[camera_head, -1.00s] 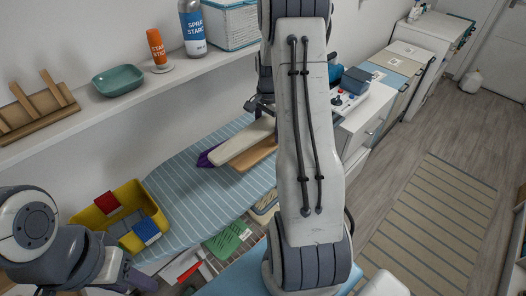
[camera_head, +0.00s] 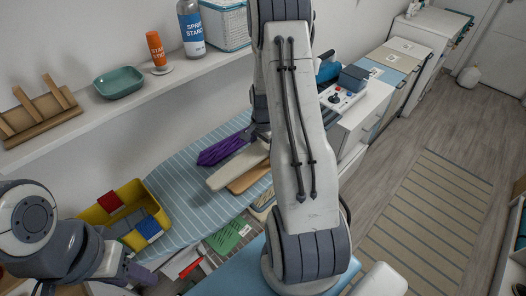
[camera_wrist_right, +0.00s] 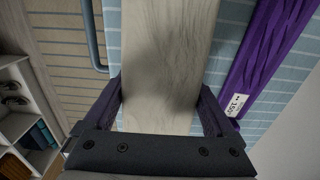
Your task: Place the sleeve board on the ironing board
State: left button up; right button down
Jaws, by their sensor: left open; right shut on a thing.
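The sleeve board, with a pale cream top (camera_head: 230,170) and a brown wooden base (camera_head: 247,178), is over the blue striped ironing board (camera_head: 190,185). I cannot tell whether it touches the cover. In the right wrist view, my right gripper (camera_wrist_right: 160,108) has a dark finger on each side of the sleeve board's pale top (camera_wrist_right: 165,70) and is shut on it. My own right arm hides that gripper in the head view. My left gripper (camera_head: 132,277) is open and empty at the lower left, near the ironing board's front end; its fingertips are hard to see.
A purple folded thing (camera_head: 222,149) lies behind the sleeve board; its label shows in the right wrist view (camera_wrist_right: 237,105). A wall shelf (camera_head: 110,108) runs above. The striped rug (camera_head: 430,210) is clear.

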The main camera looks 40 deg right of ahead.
jog(key=shift+f, duration=0.1)
grip_release()
notch_tip(320, 180, up, 12)
jog(key=shift+r+b, duration=0.15)
jog(key=shift+b, duration=1.05)
jog(key=s+a+r+n, duration=0.25)
jog(key=a+n, duration=0.35)
jog(key=a, duration=0.6)
jog(key=s+a+r+n, duration=0.25)
jog(key=a+n, duration=0.35)
jog(key=a, duration=0.7)
jog(key=s+a+r+n+y, duration=0.1)
jog(key=s+a+n, duration=0.9)
jog(key=s, duration=0.5)
jog(key=n, duration=0.2)
jog(key=shift+s+n, duration=0.2)
jog(key=shift+n, duration=0.1)
